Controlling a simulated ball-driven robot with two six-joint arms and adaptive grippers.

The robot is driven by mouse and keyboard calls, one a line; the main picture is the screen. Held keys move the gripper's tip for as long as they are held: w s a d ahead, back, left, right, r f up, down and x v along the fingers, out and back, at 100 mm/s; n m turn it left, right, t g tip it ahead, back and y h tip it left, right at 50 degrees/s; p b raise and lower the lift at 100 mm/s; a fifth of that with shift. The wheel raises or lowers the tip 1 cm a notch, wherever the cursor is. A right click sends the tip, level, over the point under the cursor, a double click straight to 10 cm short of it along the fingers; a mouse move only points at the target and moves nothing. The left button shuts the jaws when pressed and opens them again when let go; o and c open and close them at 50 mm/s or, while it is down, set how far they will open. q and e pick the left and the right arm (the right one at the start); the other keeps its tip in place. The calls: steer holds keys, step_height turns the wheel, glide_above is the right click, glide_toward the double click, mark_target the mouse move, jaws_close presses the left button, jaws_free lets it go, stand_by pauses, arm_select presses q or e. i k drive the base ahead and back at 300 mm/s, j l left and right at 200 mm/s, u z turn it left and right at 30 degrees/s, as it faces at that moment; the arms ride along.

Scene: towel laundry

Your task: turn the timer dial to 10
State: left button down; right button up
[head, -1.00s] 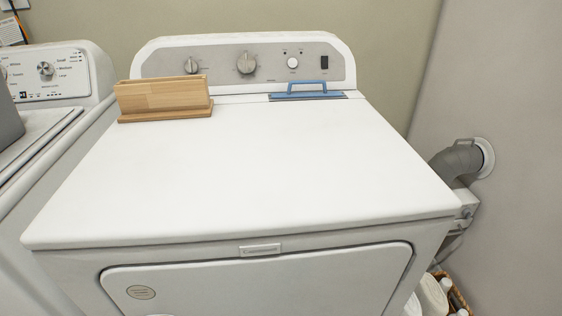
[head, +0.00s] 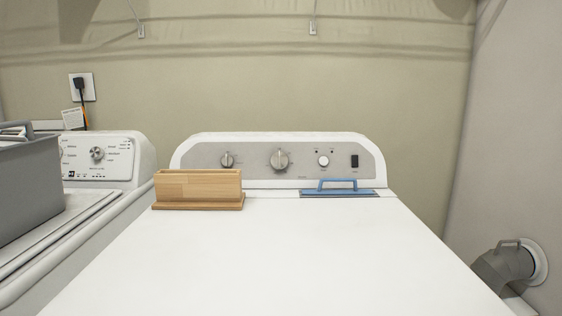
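The dryer's control panel (head: 300,157) stands at the back of the white dryer top in the head view. A small white round knob (head: 323,161) and a black switch (head: 354,161) are to the right. The labels are too small to read, so I cannot tell which dial is the timer or where it is set. Neither of my grippers is in view.
A wooden box (head: 198,186) stands at the dryer top's back left. A blue-handled lint screen (head: 338,189) lies at the back right. The rest of the dryer top (head: 270,255) is clear. A washer (head: 97,163) with a grey bin (head: 30,190) is left; a vent duct (head: 503,267) is right.

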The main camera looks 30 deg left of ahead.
mark_target(279, 160)
steer(key=u, duration=0.7)
